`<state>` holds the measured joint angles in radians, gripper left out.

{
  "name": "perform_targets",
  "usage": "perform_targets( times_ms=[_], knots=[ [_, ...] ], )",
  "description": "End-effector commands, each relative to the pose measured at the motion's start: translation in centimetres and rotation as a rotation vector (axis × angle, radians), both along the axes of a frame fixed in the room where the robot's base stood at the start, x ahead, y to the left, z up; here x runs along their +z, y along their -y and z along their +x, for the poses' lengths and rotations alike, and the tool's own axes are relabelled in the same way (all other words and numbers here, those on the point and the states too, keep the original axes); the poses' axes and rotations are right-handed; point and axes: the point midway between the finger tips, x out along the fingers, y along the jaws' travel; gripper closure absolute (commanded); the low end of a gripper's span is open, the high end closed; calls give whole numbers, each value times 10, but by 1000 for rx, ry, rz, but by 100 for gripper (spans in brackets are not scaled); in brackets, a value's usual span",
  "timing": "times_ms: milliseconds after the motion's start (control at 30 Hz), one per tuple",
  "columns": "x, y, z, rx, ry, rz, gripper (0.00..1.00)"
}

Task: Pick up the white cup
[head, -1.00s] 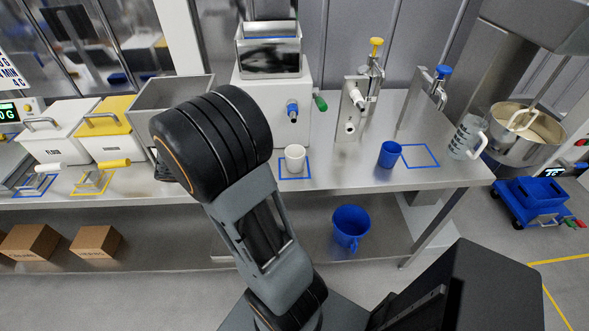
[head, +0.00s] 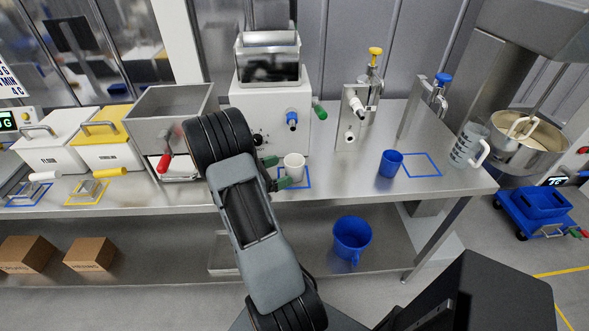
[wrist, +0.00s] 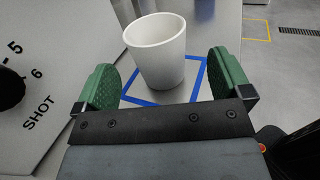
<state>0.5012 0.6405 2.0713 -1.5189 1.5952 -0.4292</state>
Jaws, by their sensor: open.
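The white cup (head: 294,166) stands upright on the steel counter, inside a blue taped square (head: 307,181) below the white machine. In the wrist view the cup (wrist: 157,54) is ahead of my gripper and between the lines of its two green fingers, with gaps at both sides. My gripper (head: 278,172) is open and empty, just left of the cup in the head view. Both green pads also show in the wrist view (wrist: 166,84). Whether the fingertips reach alongside the cup is hard to tell.
A blue cup (head: 390,163) stands to the right, beside another blue square. A clear measuring jug (head: 468,146) stands near the counter's right end. The white machine (head: 270,115) with a blue-tipped nozzle (head: 292,119) rises behind the white cup. A blue bucket (head: 352,237) is on the lower shelf.

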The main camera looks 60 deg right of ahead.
Motion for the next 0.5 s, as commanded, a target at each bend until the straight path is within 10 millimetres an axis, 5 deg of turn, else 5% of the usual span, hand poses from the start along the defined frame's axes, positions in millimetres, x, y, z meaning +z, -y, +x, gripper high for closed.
perform_targets(
  times_ms=[500],
  knots=[
    [3,44,-24,-3,0,0,4]
  ],
)
